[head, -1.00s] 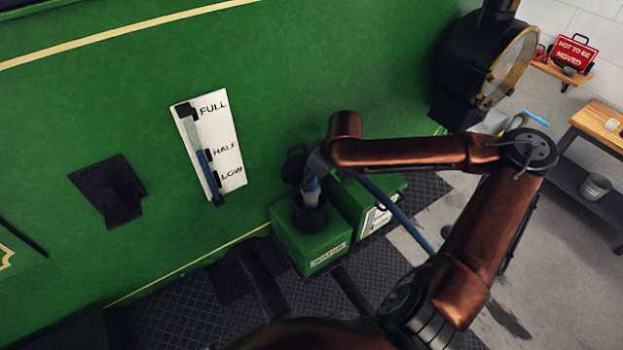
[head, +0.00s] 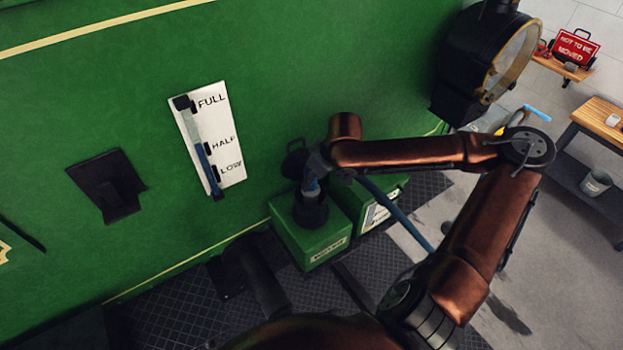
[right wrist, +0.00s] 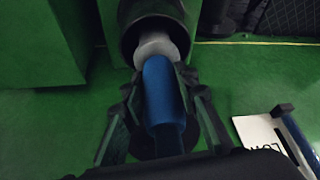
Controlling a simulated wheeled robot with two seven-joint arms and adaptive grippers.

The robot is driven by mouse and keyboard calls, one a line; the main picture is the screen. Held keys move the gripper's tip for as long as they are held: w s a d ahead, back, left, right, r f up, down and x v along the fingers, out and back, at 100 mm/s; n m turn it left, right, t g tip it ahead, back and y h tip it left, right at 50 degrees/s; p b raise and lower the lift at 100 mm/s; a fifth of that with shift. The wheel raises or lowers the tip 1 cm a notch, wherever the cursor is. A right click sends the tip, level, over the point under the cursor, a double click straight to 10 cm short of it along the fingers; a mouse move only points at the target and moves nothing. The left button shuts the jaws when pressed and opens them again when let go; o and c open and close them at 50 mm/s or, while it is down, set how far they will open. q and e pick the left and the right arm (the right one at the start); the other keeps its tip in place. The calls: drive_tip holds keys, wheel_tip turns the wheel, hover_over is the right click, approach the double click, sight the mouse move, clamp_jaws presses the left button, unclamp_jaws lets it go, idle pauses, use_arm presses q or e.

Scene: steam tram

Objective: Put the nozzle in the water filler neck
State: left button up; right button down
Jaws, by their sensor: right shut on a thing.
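The black water filler neck (head: 311,213) rises from a green box with a lettered plate (head: 318,252) beside the tram's green side. My right gripper (head: 316,166) is above it, shut on the blue nozzle (head: 311,187), which points down into the neck's mouth. In the right wrist view the nozzle (right wrist: 161,88) lies between the fingers, and its grey tip (right wrist: 154,47) is within the dark round mouth of the neck (right wrist: 184,12). How deep it sits is hidden. A blue hose (head: 397,214) trails right from the gripper. My left gripper is not in view.
A white gauge (head: 212,140) marked FULL, HALF and LOW is on the green wall, left of the neck. A second green box (head: 385,205) stands close at right. A large black lamp (head: 478,60), a wooden bench (head: 600,118) and a bucket (head: 595,184) are farther right.

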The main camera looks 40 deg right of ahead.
drive_tip(key=shift+r, duration=0.1)
drive_tip(key=c, duration=1.5)
unclamp_jaws()
drive_tip(key=shift+o, duration=0.3)
drive_tip(key=shift+s, duration=0.1)
drive_tip(key=v, duration=1.1)
drive_tip(key=shift+r, duration=0.4)
drive_tip(key=shift+s+f, duration=0.1)
drive_tip(key=shift+s, duration=0.1)
